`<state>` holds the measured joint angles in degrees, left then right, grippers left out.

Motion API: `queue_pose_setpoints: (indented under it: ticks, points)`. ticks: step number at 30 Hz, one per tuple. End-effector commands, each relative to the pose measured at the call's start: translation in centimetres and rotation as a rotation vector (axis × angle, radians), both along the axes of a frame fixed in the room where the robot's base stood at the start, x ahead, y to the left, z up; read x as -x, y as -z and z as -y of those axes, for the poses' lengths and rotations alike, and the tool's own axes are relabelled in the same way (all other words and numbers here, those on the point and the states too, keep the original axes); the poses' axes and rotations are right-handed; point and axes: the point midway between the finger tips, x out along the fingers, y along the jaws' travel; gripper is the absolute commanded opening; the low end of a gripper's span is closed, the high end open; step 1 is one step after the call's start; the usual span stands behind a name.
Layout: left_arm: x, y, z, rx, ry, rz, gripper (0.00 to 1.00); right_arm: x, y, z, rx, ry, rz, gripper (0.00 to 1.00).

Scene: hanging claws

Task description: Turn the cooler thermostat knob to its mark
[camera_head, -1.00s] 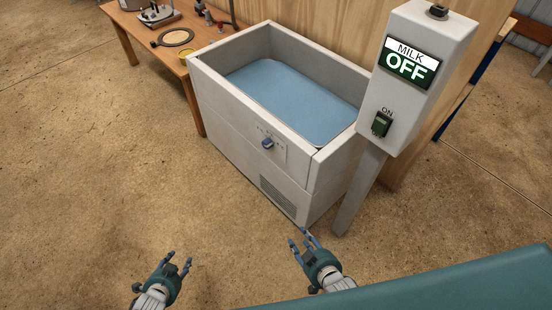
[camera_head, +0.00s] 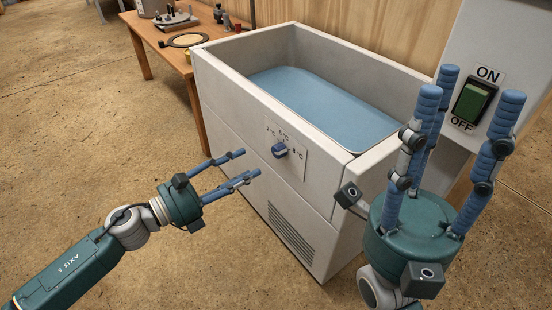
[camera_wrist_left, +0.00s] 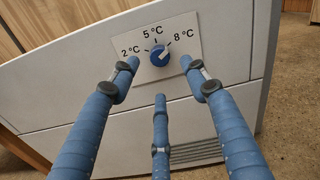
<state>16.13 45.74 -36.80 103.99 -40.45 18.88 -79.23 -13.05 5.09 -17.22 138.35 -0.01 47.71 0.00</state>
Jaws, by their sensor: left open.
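The thermostat knob (camera_head: 280,151) is blue and sits on a pale plate on the cooler's (camera_head: 228,118) front. In the left wrist view the knob (camera_wrist_left: 159,56) has marks for 2, 5 and 8 °C around it. Its light pointer seems to point up and right, between 5 and 8 °C. My left gripper (camera_head: 247,168) is open and empty, its fingers aimed at the knob, a short gap away. In the left wrist view its fingertips (camera_wrist_left: 159,74) spread around and below the knob. My right gripper (camera_head: 474,90) is open and empty, fingers up, at the right.
A green ON/OFF switch (camera_head: 472,103) on a pale post is behind my right gripper. The open cooler holds a blue surface (camera_head: 320,105). A wooden table (camera_head: 150,36) with items stands at the back left. The floor at left is clear.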

Motion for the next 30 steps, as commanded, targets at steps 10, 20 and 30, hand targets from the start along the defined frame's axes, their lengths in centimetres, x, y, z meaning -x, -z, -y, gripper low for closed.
queue_pose_setpoints:
  ticks: [10, 20, 30]
  points:
    - [-3.9, -0.1, 5.3, 0.004, -0.001, 0.0, 0.46, -0.2, -0.3, -0.1, 0.003, 0.001, 0.02, 0.4]
    - [-5.6, -0.1, 7.6, 0.004, -0.003, -0.005, 0.46, -0.2, -0.5, -0.2, 0.004, 0.003, 0.034, 0.4]
    - [-5.7, 0.0, 7.6, 0.003, -0.004, -0.005, 0.28, -0.2, -0.6, -0.2, 0.005, 0.002, 0.036, 0.4]
